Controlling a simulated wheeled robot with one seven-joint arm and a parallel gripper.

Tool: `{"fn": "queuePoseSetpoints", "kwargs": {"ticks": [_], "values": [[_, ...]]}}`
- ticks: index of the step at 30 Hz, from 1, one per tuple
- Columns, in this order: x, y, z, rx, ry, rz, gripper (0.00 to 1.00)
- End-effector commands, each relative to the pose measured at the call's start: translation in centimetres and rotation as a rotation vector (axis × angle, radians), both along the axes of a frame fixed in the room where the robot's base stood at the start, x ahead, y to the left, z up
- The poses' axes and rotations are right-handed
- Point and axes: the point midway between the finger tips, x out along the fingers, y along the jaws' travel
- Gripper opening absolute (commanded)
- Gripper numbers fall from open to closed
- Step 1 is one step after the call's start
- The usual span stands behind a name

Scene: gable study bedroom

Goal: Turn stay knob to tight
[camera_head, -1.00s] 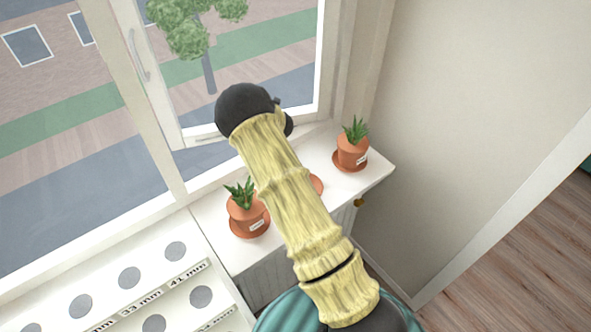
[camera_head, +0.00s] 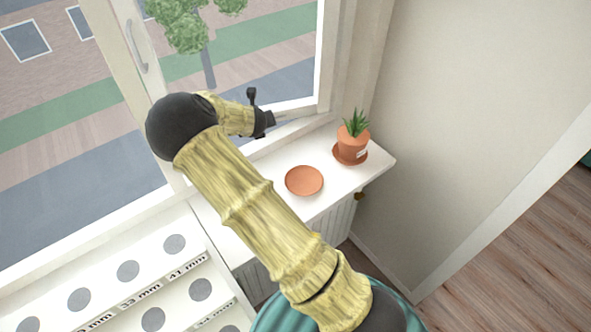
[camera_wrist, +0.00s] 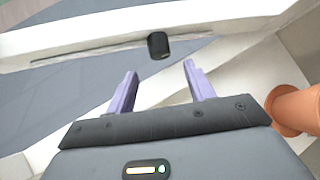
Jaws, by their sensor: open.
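The stay knob (camera_wrist: 158,46) is a small black cylinder at the bottom of the window frame, at the top middle of the wrist view. A thin dark stay bar (camera_wrist: 95,53) runs left from near it along the white frame. My gripper (camera_wrist: 160,68) is open, its two purple fingers apart and empty. The knob shows beyond and between the fingertips, apparently not touched. In the head view my gripper (camera_head: 268,122) is by the lower edge of the open window; the knob cannot be made out there. The knob's setting is not readable.
A potted plant (camera_head: 353,143) stands at the sill's right end; its pot (camera_wrist: 298,108) is close to my gripper's right in the wrist view. An empty terracotta saucer (camera_head: 304,181) lies on the white sill (camera_head: 330,200). A marked board (camera_head: 130,295) is lower left.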

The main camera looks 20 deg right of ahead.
Motion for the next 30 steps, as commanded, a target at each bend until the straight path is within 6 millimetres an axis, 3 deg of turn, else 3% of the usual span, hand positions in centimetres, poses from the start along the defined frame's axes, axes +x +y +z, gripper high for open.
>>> {"fn": "queuePoseSetpoints", "kwargs": {"ticks": [22, 30], "values": [[-7.6, 2.1, 7.5, 0.004, -0.001, 0.002, 0.53], [-9.7, -0.4, 6.6, 0.244, -0.012, -0.285, 0.53]]}}
